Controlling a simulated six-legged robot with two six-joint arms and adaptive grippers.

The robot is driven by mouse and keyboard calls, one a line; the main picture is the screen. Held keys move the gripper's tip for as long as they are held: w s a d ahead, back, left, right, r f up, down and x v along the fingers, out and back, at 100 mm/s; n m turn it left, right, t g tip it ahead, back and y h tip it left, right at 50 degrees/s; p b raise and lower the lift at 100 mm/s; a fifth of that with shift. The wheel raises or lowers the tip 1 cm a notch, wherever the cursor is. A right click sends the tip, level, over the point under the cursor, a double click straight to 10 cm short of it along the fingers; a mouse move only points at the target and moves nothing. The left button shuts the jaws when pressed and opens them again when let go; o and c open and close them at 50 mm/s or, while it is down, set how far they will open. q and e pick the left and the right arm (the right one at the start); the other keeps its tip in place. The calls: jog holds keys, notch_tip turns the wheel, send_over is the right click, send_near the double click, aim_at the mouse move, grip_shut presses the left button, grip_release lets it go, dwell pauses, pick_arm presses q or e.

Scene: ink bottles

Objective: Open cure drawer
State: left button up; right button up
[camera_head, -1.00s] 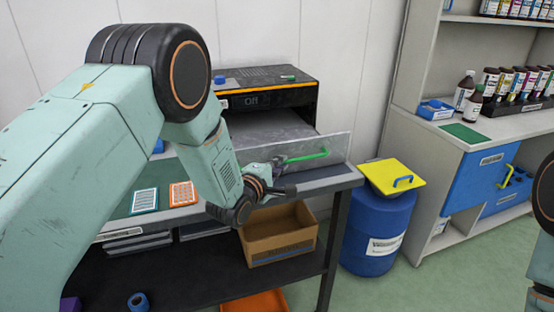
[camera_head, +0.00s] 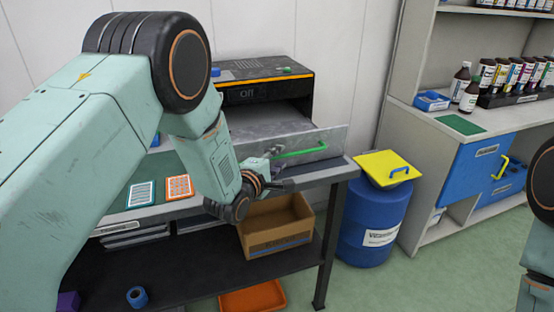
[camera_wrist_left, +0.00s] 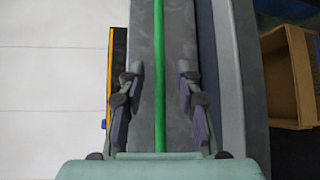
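The cure drawer (camera_head: 330,139) stands pulled out of the black curing unit (camera_head: 262,90), with its tray (camera_head: 265,123) showing behind the grey front panel. A green bar handle (camera_head: 300,153) runs along the front; it also shows in the left wrist view (camera_wrist_left: 159,70). My left gripper (camera_head: 272,168) is at the left part of the handle. In the left wrist view its two fingers (camera_wrist_left: 158,105) stand apart, one on each side of the green bar, with gaps to it. Of my right arm only part shows at the right edge; its gripper is out of view.
An open cardboard box (camera_head: 275,228) sits on the shelf below the drawer. Green floor lies between.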

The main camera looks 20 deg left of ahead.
pick_arm(q)
jog(key=shift+s, duration=0.15)
jog(key=v, duration=1.2)
dwell(0.3)
